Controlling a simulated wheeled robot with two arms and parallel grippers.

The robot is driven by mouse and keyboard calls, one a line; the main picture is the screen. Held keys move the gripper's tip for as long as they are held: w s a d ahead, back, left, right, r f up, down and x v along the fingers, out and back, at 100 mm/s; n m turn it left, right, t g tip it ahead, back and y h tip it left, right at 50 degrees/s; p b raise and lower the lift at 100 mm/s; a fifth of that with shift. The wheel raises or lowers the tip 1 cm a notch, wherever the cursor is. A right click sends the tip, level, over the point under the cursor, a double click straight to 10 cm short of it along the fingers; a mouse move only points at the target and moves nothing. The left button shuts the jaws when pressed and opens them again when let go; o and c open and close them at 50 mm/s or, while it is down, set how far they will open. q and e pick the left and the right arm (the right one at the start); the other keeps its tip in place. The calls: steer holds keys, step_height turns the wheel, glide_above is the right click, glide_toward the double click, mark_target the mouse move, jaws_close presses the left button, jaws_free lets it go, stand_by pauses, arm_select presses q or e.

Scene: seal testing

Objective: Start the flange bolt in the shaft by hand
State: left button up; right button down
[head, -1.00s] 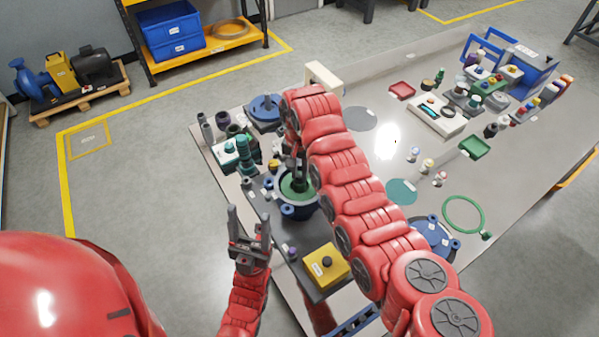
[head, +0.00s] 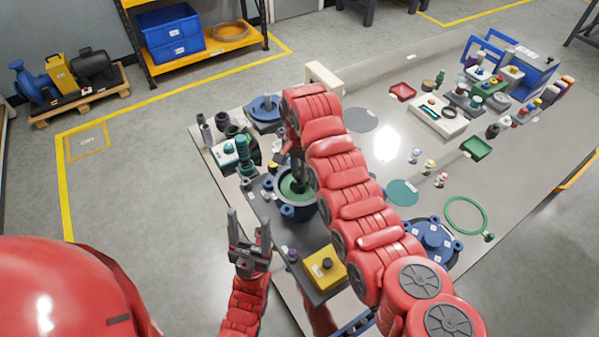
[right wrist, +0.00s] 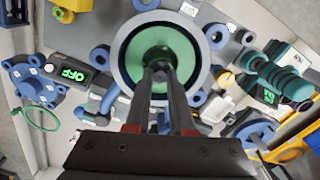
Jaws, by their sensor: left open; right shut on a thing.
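A round blue housing (head: 299,211) with a green inner face (head: 293,188) stands on the dark bench plate. In the right wrist view the housing ring (right wrist: 119,60) surrounds the green face (right wrist: 183,52), with the dark shaft area at its centre. My right gripper (right wrist: 160,70) points into that centre, its fingers close together on a small thing, taken as the flange bolt. Fingers hide most of it, so I cannot tell whether it sits in the shaft. My left gripper (head: 249,232) is open and empty, pointing up at the bench's near left edge.
A yellow box (head: 324,268) with a dark button stands in front of the housing; a small display (right wrist: 73,75) reads OFF. A blue flange (head: 430,240) and a green ring (head: 465,215) lie to the right. Teal and dark parts (head: 246,160) stand left of the housing.

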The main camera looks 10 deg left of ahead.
steer(key=shift+s+f, duration=0.2)
steer(key=shift+f, duration=0.05)
steer(key=shift+m+b, duration=0.45)
steer(key=shift+m, duration=0.75)
steer(key=c, duration=0.7)
jaws_free()
steer(key=shift+r, duration=0.15)
steer(key=shift+w, duration=0.15)
steer(key=shift+r, duration=0.55)
step_height(320, 180, up, 8)
steer(key=p, duration=0.6)
steer(key=shift+p, duration=0.3)
